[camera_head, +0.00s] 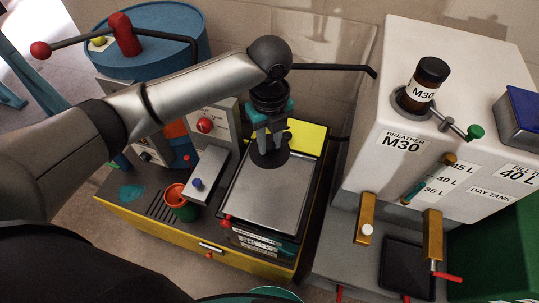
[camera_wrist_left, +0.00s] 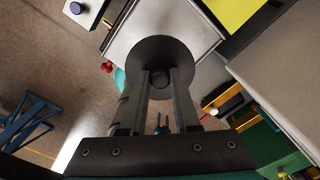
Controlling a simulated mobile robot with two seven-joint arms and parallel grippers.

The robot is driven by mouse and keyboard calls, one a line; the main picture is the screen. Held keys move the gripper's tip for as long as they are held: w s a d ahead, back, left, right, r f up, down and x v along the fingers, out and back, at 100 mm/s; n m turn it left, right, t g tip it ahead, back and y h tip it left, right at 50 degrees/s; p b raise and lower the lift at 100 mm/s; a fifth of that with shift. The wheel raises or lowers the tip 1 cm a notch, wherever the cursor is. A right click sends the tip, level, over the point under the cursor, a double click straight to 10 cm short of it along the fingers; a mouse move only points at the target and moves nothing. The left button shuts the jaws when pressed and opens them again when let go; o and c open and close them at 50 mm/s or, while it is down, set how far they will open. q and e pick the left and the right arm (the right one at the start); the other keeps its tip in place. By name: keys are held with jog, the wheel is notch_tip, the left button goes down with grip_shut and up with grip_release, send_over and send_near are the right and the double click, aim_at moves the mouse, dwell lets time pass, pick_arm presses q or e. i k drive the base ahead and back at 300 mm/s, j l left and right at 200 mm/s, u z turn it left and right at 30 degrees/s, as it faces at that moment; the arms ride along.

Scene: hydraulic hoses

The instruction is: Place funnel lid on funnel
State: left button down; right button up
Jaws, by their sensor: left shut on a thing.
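My left gripper (camera_head: 268,140) points down over the metal tray top. It is shut on the knob of a dark round disc, the funnel lid (camera_head: 269,157). In the left wrist view the lid (camera_wrist_left: 160,48) lies flat across the fingertips (camera_wrist_left: 160,80), with its knob between them. The lid appears to be above the tray; the gap below it is hard to judge. An orange-red open-topped cup, which looks like the funnel (camera_head: 175,195), sits in a dark green holder to the left of the lid. My right gripper is not in view.
The metal tray top (camera_head: 262,195) lies under the lid, with a yellow panel (camera_head: 305,137) behind. The white tank (camera_head: 375,160) with a brown M30 bottle (camera_head: 425,85) rises at right.

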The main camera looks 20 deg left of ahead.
aim_at(176, 194)
jog(key=j+z, duration=0.1)
jog(key=j, duration=0.35)
jog(key=j+z, duration=0.15)
jog(key=j, duration=0.3)
jog(key=k+j+z, duration=0.1)
jog(key=j, duration=0.35)
jog(key=k+j+z, duration=0.15)
jog(key=j, duration=0.3)
jog(key=j+z, duration=0.1)
jog(key=j, duration=0.35)
jog(key=k, duration=0.05)
